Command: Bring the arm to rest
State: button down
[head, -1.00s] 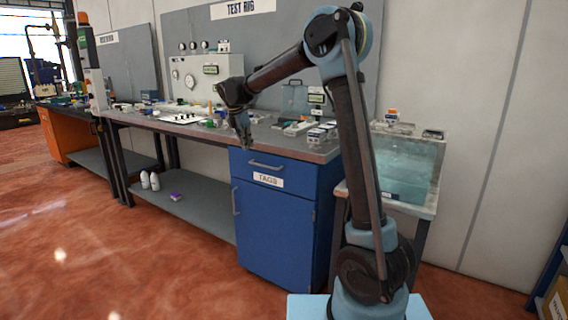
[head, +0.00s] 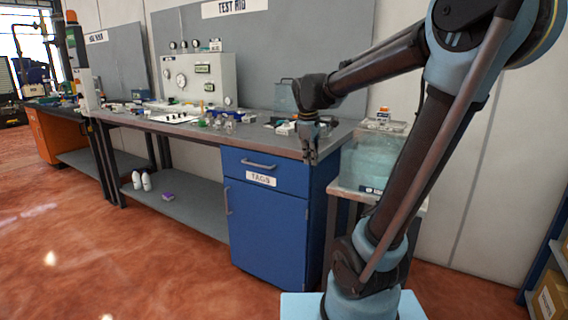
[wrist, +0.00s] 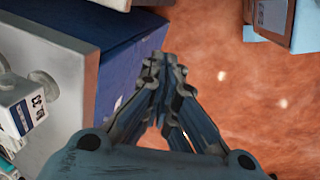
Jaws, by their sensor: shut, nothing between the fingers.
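My gripper (head: 310,158) hangs downward at the end of the arm, in front of the right end of the workbench in the head view. In the wrist view my gripper (wrist: 163,72) has its fingertips together with nothing between them. Below and beyond the fingertips the wrist view shows the red floor (wrist: 225,100). The blue cabinet (wrist: 130,65) lies to the left of the fingers there. In the head view the cabinet (head: 265,225) with the TAGS label stands below and left of the gripper.
The workbench (head: 262,140) carries a gauge panel (head: 200,82) and several small parts. A clear tank (head: 365,165) stands right of the cabinet, partly behind my arm. White bottles (head: 141,181) and a purple item (head: 168,197) are on the lower shelf. Open floor (head: 130,260) lies in front.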

jog(key=s+d+f+m, duration=0.3)
jog(key=s+f+m, duration=0.1)
jog(key=s, duration=0.3)
jog(key=s+d+f+m, duration=0.3)
jog(key=s+f+m, duration=0.1)
jog(key=s+f, duration=0.2)
jog(key=s+d+f+m+y, duration=0.1)
jog(key=s+d+f+m, duration=0.2)
jog(key=s+f, duration=0.3)
jog(key=s+m, duration=0.1)
jog(key=s, duration=0.2)
jog(key=shift+d+m, duration=0.3)
jog(key=shift+s, duration=0.1)
